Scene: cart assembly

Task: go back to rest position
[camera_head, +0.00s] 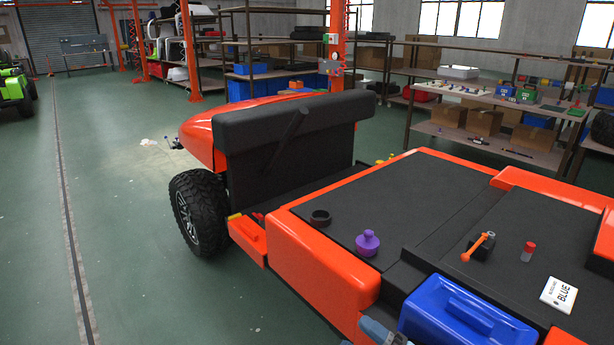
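Neither of my grippers shows clearly in the head view. A small grey-blue part (384,332) is cut off by the bottom edge, next to the blue box; I cannot tell what it is. The orange cart (315,262) stands in front of me with a black seat back (290,160) and a flat dark bed (420,205).
A blue box (465,314) stands at the cart's near edge. Shelves (490,100) with boxes and small parts stand behind the cart at right. A black wheel (199,212) is on the cart's left. The green floor (120,240) at left is clear.

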